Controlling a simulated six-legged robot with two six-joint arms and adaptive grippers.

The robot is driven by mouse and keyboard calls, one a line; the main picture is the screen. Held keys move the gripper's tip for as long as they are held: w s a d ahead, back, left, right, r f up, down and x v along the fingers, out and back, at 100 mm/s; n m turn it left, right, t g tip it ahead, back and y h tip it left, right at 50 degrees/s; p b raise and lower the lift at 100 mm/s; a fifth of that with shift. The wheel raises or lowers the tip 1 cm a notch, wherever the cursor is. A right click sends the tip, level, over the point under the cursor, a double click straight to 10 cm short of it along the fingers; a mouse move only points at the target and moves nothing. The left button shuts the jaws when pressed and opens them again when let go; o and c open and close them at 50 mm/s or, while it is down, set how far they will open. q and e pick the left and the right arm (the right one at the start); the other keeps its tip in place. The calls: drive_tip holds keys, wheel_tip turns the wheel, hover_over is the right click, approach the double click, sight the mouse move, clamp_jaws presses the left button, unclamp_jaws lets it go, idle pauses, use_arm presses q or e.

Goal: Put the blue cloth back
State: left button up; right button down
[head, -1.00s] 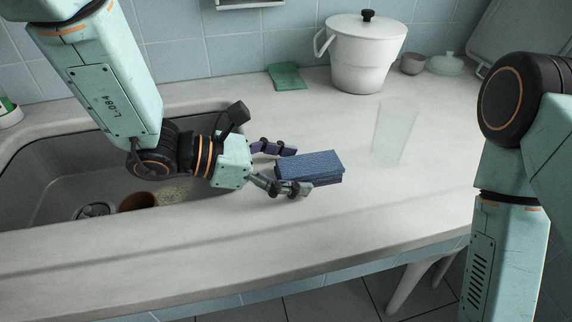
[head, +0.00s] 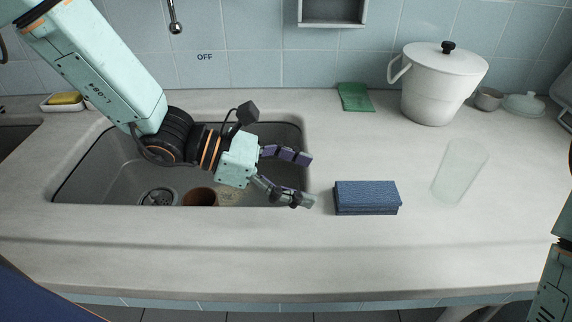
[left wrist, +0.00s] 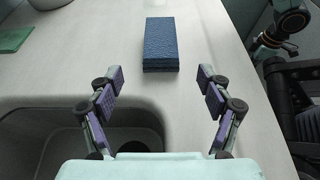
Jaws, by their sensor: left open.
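The blue cloth (head: 367,197) lies folded flat on the counter, to the right of the sink. It also shows in the left wrist view (left wrist: 160,45), ahead of the fingers and between their lines. My left gripper (head: 309,180) is open and empty over the sink's right edge, with its fingertips a little short of the cloth and not touching it. Both fingers show spread apart in the left wrist view (left wrist: 160,80). At the right edge of the head view only a part of my right arm shows; its gripper is out of view.
The sink (head: 100,175) holds a brown cup (head: 200,197). A clear glass (head: 460,172) stands right of the cloth. A white lidded pot (head: 440,90) and a green cloth (head: 355,97) are behind. A yellow sponge (head: 65,98) lies in a dish at left. The front counter strip is clear.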

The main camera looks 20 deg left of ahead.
sight(348, 190)
use_arm(q)
drive_tip(key=shift+p+v, duration=0.5)
drive_tip(key=shift+v, duration=0.8)
drive_tip(key=shift+d, duration=0.1)
idle(0.8)
drive_tip(key=shift+b+x, duration=0.7)
drive_tip(key=shift+x, duration=0.45)
drive_tip(key=shift+b+x, duration=0.7)
drive_tip(key=shift+x, duration=1.05)
drive_tip(key=shift+b+x, duration=0.7)
drive_tip(key=shift+x, duration=2)
